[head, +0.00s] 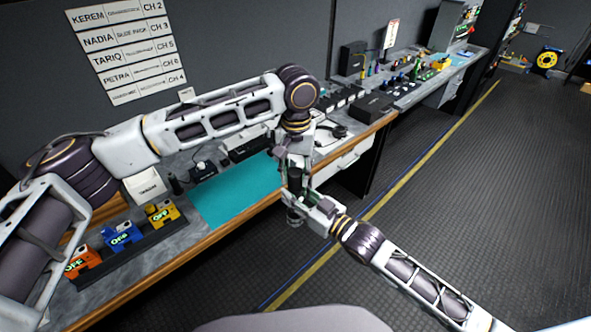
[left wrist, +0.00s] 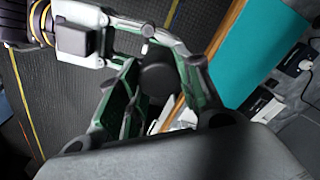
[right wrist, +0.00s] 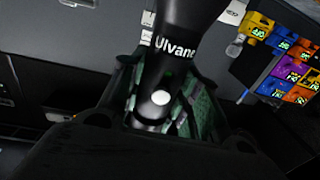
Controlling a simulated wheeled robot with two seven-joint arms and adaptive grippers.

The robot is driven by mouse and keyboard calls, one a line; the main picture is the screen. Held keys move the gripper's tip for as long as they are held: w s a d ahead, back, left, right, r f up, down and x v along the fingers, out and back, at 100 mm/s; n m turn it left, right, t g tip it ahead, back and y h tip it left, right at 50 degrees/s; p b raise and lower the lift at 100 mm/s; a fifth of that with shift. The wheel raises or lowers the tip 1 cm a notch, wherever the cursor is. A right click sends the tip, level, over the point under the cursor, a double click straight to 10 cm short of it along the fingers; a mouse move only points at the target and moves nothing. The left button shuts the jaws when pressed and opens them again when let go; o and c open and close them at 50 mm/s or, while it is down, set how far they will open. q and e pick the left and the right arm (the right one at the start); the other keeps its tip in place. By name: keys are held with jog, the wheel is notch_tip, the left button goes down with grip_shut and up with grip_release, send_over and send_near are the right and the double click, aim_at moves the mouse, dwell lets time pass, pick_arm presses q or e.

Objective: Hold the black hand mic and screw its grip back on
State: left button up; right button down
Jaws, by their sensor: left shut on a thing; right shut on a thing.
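The black hand mic (right wrist: 172,60) stands roughly upright between my two grippers, in front of the bench edge. In the right wrist view its dark tube carries the word "Ulvane" and a white dot. My right gripper (head: 312,206), coming from the lower right, is shut on it. My left gripper (head: 296,172), coming from above, is shut on its upper part. In the left wrist view a dark round end (left wrist: 158,78) shows between the left fingers. The fingers hide most of the mic, and I cannot tell the grip from the body or see the joint.
A teal mat (head: 235,195) lies on the bench beside the grippers. Blue, orange and yellow "OFF" blocks (head: 122,237) stand in a rack at the left. Headphones (head: 330,131) and other gear lie further back. The floor (head: 440,190) to the right is open.

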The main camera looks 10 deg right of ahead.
pick_arm(q)
jog(key=shift+f, duration=0.25)
dwell(0.3)
